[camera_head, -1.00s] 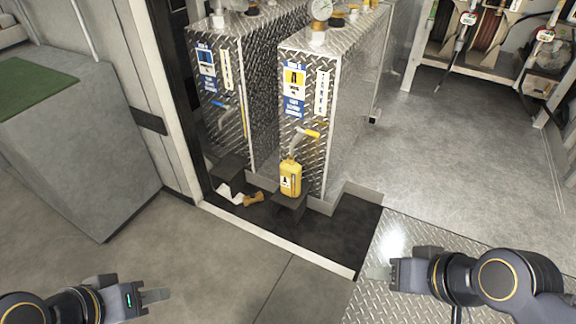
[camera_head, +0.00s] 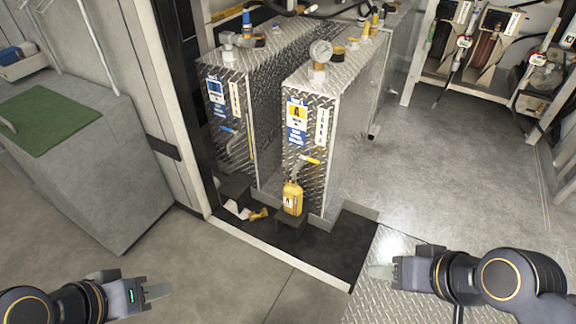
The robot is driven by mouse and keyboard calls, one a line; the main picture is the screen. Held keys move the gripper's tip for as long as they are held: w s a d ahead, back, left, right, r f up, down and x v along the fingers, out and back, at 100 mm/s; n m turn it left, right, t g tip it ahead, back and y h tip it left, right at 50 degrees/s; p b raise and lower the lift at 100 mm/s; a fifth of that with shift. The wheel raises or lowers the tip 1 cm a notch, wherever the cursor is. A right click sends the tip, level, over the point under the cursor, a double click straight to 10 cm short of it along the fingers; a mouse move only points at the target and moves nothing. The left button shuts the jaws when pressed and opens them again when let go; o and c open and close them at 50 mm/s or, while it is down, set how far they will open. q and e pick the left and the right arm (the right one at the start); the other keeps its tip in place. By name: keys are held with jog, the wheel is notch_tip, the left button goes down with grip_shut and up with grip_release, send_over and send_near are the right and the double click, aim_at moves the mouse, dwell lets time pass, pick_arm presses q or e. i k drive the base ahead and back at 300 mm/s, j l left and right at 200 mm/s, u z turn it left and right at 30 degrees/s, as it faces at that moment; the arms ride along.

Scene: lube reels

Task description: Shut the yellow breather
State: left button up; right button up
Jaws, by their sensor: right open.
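The tank with the yellow "A" label (camera_head: 297,112) stands at centre. Small yellow-marked fittings (camera_head: 364,28) stand toward the back of its top; which of them is the yellow breather, and whether it is open, I cannot tell. My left gripper (camera_head: 158,291) is at lower left, seen edge-on, far from the tank. My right gripper (camera_head: 381,271) is open and empty at lower right, also apart from the tank.
A similar tank with a blue label (camera_head: 216,92) stands to the left, with a blue-topped fitting (camera_head: 246,22). A low white kerb (camera_head: 280,256) edges the dark floor before the tanks. Hose reels (camera_head: 490,45) stand at upper right. The floor at right is clear.

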aim_at(354, 41)
jog(key=i+l+z, duration=0.2)
jog(key=l, duration=0.15)
jog(key=i+l+z, duration=0.2)
jog(key=l+z, duration=0.2)
jog(key=i+l+z, duration=0.2)
jog(key=z, duration=0.2)
jog(key=i+l+z, duration=0.15)
jog(key=i+z, duration=0.25)
jog(key=i+l+z, duration=0.1)
jog(key=z, duration=0.3)
jog(key=i+z, duration=0.35)
jog(key=i, duration=0.85)
jog(key=i+j+u, duration=0.1)
jog(key=i+u, duration=0.35)
jog(key=i+l+u, duration=0.15)
jog(key=i+u, duration=0.35)
jog(key=i+l+u, duration=0.3)
jog(key=i+u, duration=0.15)
jog(key=i+j+u, duration=0.2)
jog(key=i+u, duration=0.25)
jog(key=i+j+u, duration=0.15)
jog(key=u, duration=0.3)
jog(key=i+l+u, duration=0.1)
jog(key=i+u, duration=0.35)
jog(key=i+l+u, duration=0.15)
jog(key=i+u, duration=0.6)
jog(key=i, duration=0.2)
